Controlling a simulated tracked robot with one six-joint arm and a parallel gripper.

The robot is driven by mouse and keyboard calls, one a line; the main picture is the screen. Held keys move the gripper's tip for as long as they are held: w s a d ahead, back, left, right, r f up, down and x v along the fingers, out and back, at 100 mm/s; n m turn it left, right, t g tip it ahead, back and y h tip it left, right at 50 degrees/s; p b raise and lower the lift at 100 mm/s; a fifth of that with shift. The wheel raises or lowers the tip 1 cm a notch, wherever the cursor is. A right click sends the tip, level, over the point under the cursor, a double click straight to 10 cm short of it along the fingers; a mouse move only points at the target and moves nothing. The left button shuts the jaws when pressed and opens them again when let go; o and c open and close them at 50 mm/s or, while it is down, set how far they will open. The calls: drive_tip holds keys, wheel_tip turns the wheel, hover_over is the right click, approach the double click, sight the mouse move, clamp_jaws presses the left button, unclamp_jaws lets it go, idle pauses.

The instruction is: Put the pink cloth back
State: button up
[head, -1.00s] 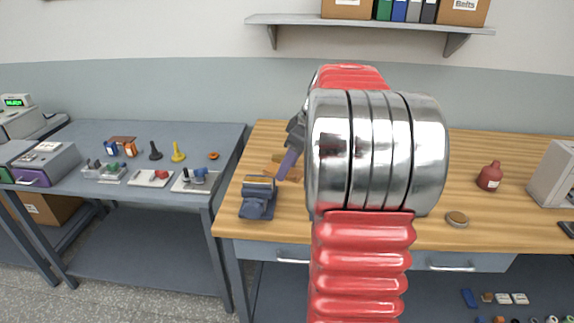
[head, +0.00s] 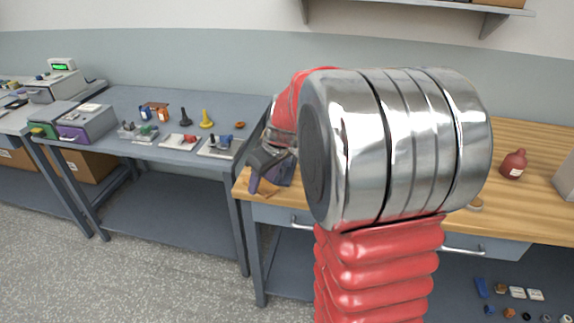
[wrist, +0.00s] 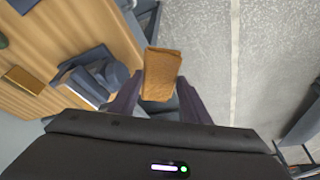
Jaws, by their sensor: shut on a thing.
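My gripper (wrist: 158,98) is shut on a folded orange-brown cloth-like piece (wrist: 162,70), which sticks out between the two fingers in the wrist view. I see no clearly pink cloth in any view. In the wrist view the piece hangs over the grey floor, just off the edge of the wooden bench. In the head view my gripper (head: 259,180) is at the left front corner of the wooden bench, and my arm hides much of it and the held piece.
The wooden bench (head: 540,150) carries a red bottle (head: 514,164). A blue-grey device (wrist: 92,75) stands on it close beside my gripper. The grey table (head: 235,100) to the left holds small trays, a yellow cone (head: 206,119) and a dark cone (head: 186,116). Open floor (head: 170,270) lies in front.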

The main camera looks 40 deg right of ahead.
drive_tip(key=w+a+f+m, duration=0.1)
drive_tip(key=a+f, duration=0.3)
drive_tip(key=a, duration=0.5)
drive_tip(key=w+a+f+m, duration=0.1)
drive_tip(key=w+a+f, duration=0.2)
drive_tip(key=a, duration=0.6)
wheel_tip(320, 180, down, 2)
drive_tip(key=shift+w+a+h, duration=0.2)
drive_tip(key=shift+w+h, duration=0.05)
drive_tip(key=shift+h, duration=0.15)
